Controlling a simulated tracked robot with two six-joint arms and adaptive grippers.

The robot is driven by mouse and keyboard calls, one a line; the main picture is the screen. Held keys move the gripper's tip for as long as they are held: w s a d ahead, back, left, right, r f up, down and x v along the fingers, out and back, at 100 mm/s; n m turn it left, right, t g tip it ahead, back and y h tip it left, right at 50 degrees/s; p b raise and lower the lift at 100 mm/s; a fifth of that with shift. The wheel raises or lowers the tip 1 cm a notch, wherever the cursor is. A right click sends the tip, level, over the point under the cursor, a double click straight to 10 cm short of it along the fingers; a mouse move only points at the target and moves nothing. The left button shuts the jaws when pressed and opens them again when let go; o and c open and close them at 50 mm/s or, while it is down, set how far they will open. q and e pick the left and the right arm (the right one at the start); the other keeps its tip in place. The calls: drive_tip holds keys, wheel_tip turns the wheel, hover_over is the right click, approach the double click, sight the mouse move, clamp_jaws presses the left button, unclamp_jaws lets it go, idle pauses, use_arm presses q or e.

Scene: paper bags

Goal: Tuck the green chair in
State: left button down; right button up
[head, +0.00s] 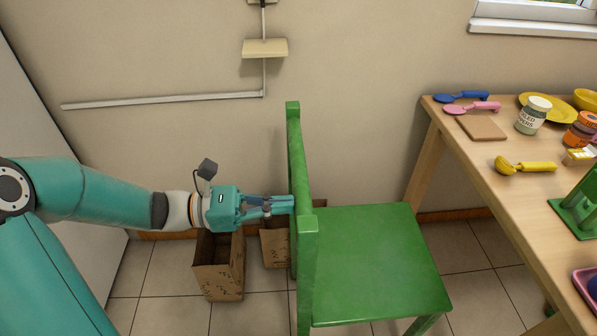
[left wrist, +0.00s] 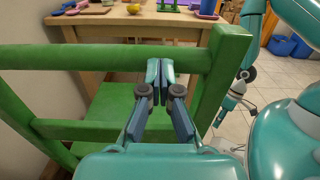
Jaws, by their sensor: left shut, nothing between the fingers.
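The green chair (head: 372,262) stands left of the wooden table (head: 470,165), with its back on the left and its seat towards the table. A floor gap shows between the seat and the near table leg. My left gripper (head: 291,204) is shut and empty, with its fingertips at the outer side of the chair's back. In the left wrist view the shut fingers (left wrist: 160,72) are at the top rail of the green chair (left wrist: 110,57); I cannot tell if they touch it. My right gripper (left wrist: 226,112) shows small at the right; its fingers are unclear.
Two brown paper bags (head: 220,270) stand on the floor below my left gripper, one partly behind the chair. On the table are scoops (head: 525,166), a jar (head: 533,115), a yellow plate (head: 548,107) and a green stand. Blue bins (left wrist: 290,46) show in the left wrist view.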

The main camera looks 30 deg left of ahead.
sight(305, 204)
use_arm(q)
drive_tip(key=shift+x, duration=2.1)
drive_tip(key=shift+d, duration=0.1)
drive_tip(key=x, duration=0.8)
drive_tip(key=shift+d+b, duration=0.4)
drive_tip(key=shift+w+d, duration=0.1)
drive_tip(key=shift+w, duration=0.1)
drive_tip(key=shift+b+x, duration=0.6)
drive_tip(key=shift+x, duration=3.25)
drive_tip(key=s+a+r+p, duration=0.2)
drive_tip(key=a+r+p, duration=0.2)
drive_tip(key=r+p, duration=0.2)
drive_tip(key=shift+s+a+r, duration=0.15)
drive_tip(key=shift+s+r, duration=0.15)
drive_tip(key=shift+r, duration=0.2)
drive_tip(key=shift+f, duration=0.1)
